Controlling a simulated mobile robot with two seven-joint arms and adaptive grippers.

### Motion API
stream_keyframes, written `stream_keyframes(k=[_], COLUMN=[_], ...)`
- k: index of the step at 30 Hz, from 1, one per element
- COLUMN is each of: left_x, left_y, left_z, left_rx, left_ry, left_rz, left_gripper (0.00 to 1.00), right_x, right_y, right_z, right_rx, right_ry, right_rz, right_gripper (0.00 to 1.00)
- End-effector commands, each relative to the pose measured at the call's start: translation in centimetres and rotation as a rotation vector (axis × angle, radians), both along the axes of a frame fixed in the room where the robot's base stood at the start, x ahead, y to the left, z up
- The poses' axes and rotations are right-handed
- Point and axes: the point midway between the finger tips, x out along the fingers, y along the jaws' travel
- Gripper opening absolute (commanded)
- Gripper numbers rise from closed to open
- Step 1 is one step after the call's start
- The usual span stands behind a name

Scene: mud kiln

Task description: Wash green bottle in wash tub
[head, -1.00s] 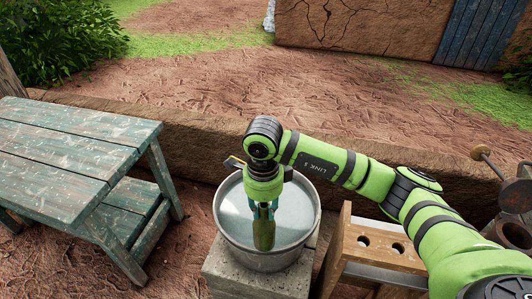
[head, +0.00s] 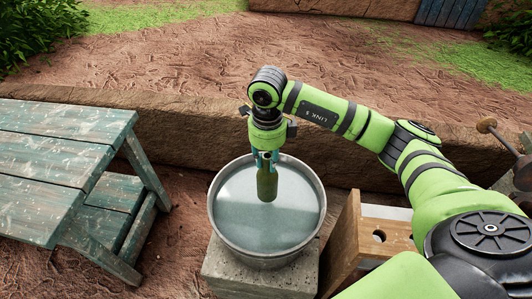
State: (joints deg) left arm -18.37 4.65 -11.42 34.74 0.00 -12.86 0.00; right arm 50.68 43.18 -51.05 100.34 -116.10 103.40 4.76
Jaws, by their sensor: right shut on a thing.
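The green bottle (head: 267,184) hangs upright below my right gripper (head: 265,158), over the wash tub. My right gripper is shut on its upper part. The wash tub (head: 216,226) is a round grey metal tub with pale water, standing on a concrete block. The bottle's lower end shows against the water surface; I cannot tell whether it touches the water. My left gripper is not in view.
A worn green wooden table (head: 60,150) with a lower bench stands at the left. A wooden rack with round holes (head: 346,246) stands right of the tub. A low mud wall (head: 190,116) runs behind. The concrete block (head: 222,268) supports the tub.

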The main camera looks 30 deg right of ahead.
Motion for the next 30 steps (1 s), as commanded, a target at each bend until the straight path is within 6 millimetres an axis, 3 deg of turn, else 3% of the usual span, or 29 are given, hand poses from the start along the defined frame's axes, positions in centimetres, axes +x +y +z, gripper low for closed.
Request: stream_keyframes(k=[4,12,30], left_x=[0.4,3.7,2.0], left_y=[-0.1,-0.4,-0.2], left_z=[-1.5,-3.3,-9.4], left_rx=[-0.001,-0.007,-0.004], left_ry=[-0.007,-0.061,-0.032], left_rz=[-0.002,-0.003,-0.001], left_gripper=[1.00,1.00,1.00], right_x=[0.0,0.0,0.1], right_y=[0.0,0.0,0.0], right_z=[-2.3,-5.5,-12.8], right_rx=[0.001,0.001,0.000], right_ry=[-0.001,-0.001,-0.001], right_rz=[-0.001,0.000,-0.001], right_gripper=[0.00,0.00,0.00])
